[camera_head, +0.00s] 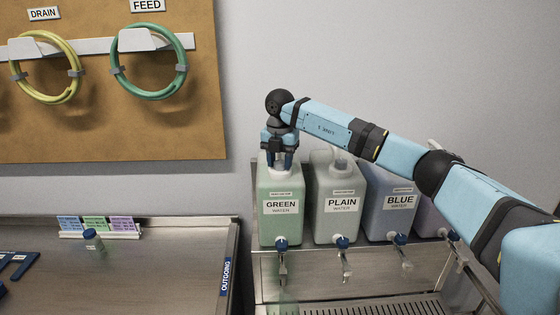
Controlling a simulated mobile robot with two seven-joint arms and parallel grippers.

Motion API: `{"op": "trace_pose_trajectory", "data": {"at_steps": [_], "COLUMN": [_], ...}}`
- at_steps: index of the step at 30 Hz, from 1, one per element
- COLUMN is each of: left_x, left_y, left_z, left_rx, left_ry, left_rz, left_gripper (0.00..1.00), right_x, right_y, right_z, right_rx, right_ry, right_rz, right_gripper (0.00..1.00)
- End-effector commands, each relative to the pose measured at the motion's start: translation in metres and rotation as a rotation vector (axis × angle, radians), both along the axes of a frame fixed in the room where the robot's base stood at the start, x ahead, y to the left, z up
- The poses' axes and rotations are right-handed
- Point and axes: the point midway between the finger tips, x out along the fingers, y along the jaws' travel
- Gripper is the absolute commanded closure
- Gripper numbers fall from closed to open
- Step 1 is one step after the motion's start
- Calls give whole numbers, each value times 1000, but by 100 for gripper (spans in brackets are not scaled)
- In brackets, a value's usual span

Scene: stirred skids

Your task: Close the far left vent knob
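The GREEN water jug (281,224) is the far left one in a row of jugs on a metal stand. My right gripper (279,161) points down over its top, with its fingertips around or right at where the vent knob sits. The fingers hide that knob, so I cannot tell whether they grip it or how it is turned. The PLAIN water jug (338,226) stands to its right, with its top partly behind my arm. My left gripper is not in view.
The BLUE water jug (391,226) and a purple jug (429,222) stand further right under my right arm. Blue-handled taps (282,244) stick out in front above a drain grate (370,308). A metal bench (150,275) is at left, with a small bottle (92,240).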

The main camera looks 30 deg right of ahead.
Motion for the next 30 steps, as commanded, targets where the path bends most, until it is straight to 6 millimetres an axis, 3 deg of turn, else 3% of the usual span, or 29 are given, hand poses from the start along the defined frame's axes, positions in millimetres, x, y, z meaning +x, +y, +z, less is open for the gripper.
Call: {"op": "trace_pose_trajectory", "data": {"at_steps": [1, 3, 14, 17, 30], "left_x": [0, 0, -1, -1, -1], "left_y": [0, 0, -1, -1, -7], "left_z": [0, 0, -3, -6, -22], "left_rx": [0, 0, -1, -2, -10], "left_ry": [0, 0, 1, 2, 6], "left_rz": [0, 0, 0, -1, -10], "left_gripper": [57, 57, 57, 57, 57], "right_x": [0, 0, 1, 1, 0], "right_y": [0, 0, 0, 0, 1], "right_z": [0, 0, 8, 21, 116], "right_rx": [0, 0, 1, 1, 0], "right_ry": [0, 0, -3, -3, -4], "right_rz": [0, 1, 2, 2, 2], "right_gripper": [47, 38, 38, 38, 38]}}
